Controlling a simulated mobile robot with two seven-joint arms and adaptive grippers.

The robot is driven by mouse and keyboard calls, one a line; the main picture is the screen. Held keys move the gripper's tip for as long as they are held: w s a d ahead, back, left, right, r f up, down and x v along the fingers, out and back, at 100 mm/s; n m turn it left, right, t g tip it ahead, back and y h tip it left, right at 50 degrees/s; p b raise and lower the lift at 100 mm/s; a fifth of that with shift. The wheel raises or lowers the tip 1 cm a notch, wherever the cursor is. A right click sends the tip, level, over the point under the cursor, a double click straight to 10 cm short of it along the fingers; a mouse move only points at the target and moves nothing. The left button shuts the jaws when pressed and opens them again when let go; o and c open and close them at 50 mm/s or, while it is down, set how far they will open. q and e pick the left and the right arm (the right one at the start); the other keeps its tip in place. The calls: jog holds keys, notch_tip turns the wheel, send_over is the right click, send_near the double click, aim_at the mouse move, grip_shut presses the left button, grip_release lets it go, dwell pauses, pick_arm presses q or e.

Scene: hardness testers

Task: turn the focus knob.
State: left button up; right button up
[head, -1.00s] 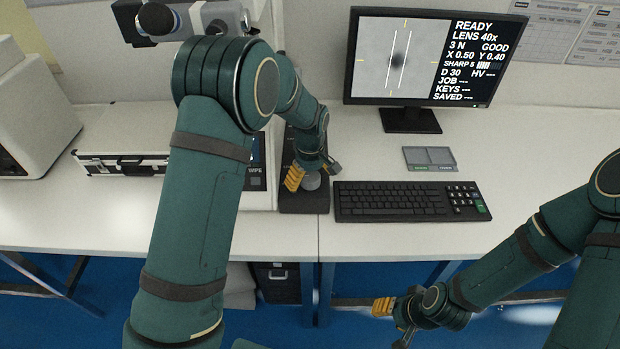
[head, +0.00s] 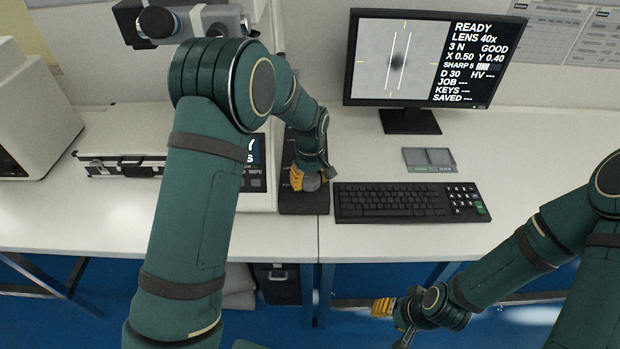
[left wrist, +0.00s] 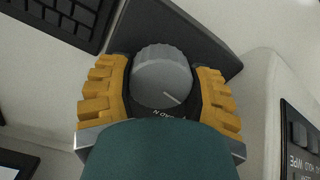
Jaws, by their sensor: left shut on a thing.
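The focus knob (left wrist: 162,76) is a grey ribbed dial with a white mark on its top, on a dark base (left wrist: 205,40). In the left wrist view the yellow-padded fingers of my left gripper (left wrist: 158,92) are on both sides of it, shut on it. In the head view my left gripper (head: 312,178) is at the dark base beside the tester, with the knob (head: 311,184) partly hidden. The monitor (head: 434,58) shows READY, LENS 40x, GOOD and SHARP 5, with a blurred dark spot between two lines. My right gripper (head: 392,321) is open and empty, low in front of the desk.
A keyboard (head: 405,202) lies just right of the knob's base, with a small grey tray (head: 429,160) behind it. A silver case (head: 122,165) is at the left. My left arm hides much of the tester. The desk's right side is clear.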

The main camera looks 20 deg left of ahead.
pick_arm(q)
jog(key=m, duration=0.3)
jog(key=shift+r+m, duration=0.1)
jog(key=shift+m, duration=0.2)
jog(key=m+p, duration=0.1)
jog(key=m, duration=0.2)
jog(key=shift+w+m, duration=0.1)
jog(key=shift+m, duration=0.2)
jog(key=m, duration=0.3)
jog(key=shift+m, duration=0.3)
jog(key=shift+m+p, duration=0.3)
jog(key=shift+m, duration=1.7)
jog(key=shift+d, duration=0.1)
jog(key=o, duration=1.2)
